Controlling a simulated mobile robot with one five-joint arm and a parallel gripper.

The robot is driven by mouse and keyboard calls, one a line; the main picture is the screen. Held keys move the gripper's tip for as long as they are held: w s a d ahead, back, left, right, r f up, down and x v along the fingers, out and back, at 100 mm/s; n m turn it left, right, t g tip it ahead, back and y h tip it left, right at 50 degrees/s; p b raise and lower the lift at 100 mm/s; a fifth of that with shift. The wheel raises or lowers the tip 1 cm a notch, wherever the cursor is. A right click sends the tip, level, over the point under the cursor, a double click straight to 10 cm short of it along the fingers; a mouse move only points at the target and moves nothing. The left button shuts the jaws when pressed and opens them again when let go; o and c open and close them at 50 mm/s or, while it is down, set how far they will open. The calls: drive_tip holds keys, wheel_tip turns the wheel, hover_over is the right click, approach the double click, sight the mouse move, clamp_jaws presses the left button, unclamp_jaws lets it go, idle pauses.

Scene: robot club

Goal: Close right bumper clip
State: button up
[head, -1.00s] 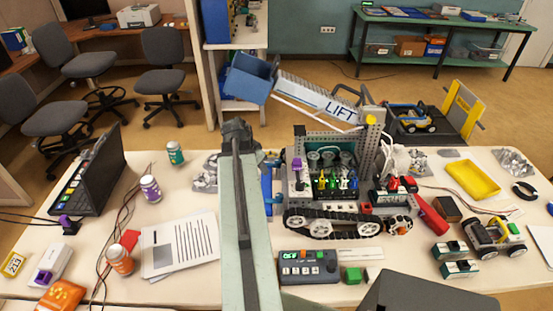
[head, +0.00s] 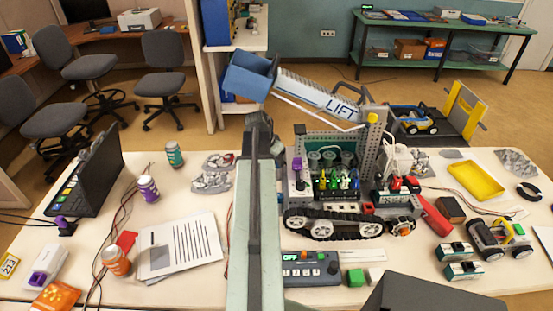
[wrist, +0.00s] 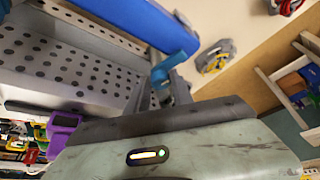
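The tracked robot with the LIFT arm (head: 335,222) stands on the table, right of my arm in the head view. A blue bumper bar (wrist: 140,18) runs across the top of the wrist view beside a perforated grey plate. A small blue clip (wrist: 176,68) stands out at the bar's lower end. I cannot tell whether it is the right bumper clip or whether it is latched. My gripper (wrist: 170,90) has its grey fingertips right at this clip. Contact and finger opening are unclear. In the head view my arm hides the bumper and the fingertips.
A purple part (wrist: 65,122) sits at the left of the wrist view. The raised blue bucket (head: 248,75) is above my arm's far end.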

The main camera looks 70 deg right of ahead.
drive_tip(key=shift+n+t, duration=0.7)
drive_tip(key=shift+n, duration=0.9)
clamp_jaws()
drive_tip(key=shift+w, duration=0.1)
drive_tip(key=o, duration=0.8)
unclamp_jaws()
drive_tip(key=shift+r, duration=0.1)
drive_tip(key=p+v, duration=0.7)
drive_tip(key=v, duration=0.1)
drive_tip(key=shift+p, duration=0.35)
drive_tip(key=shift+a, duration=0.1)
